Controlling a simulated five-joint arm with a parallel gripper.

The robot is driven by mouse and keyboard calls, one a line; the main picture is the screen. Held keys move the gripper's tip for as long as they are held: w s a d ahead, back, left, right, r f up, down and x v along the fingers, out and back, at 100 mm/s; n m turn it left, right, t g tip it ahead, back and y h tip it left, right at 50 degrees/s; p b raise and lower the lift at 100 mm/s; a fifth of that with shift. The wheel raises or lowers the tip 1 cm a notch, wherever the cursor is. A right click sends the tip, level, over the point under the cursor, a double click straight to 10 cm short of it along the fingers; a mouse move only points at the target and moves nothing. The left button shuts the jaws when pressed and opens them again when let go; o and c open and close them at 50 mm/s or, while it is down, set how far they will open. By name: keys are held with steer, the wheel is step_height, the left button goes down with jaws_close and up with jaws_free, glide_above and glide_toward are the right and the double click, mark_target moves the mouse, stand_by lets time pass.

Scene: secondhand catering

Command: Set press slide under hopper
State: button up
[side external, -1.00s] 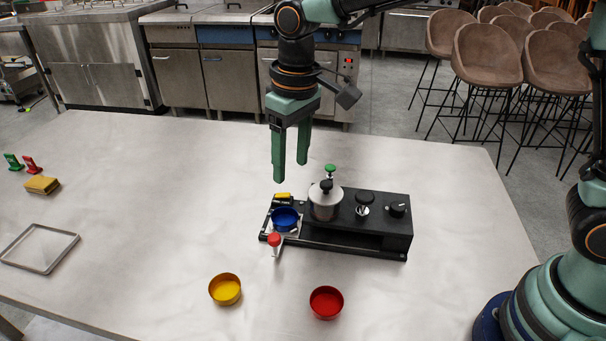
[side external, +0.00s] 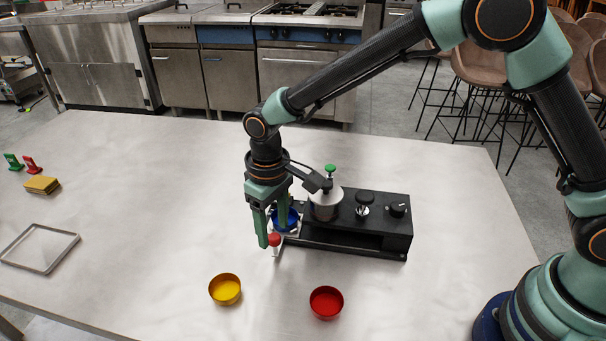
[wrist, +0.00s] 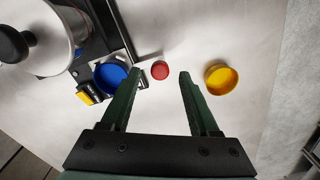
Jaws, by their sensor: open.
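The black press (side external: 385,235) stands on the table with a silver hopper (side external: 324,205) on its top. The light slide plate (side external: 296,230) carries a blue cup (side external: 287,217) at the press's left end, beside the hopper. My gripper (side external: 272,230) is open and low over the slide, partly hiding the blue cup. In the wrist view my gripper (wrist: 160,76) has the red knob (wrist: 160,70) between its fingertip lines, with gaps on both sides. The blue cup (wrist: 110,75) is left of the fingers.
A yellow bowl (side external: 225,289) and a red bowl (side external: 326,302) stand in front of the press. The table between is free.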

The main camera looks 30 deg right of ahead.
steer(key=shift+f, duration=0.85)
steer(key=shift+c, duration=0.4)
jaws_close()
steer(key=shift+r, duration=0.1)
stand_by(0.4)
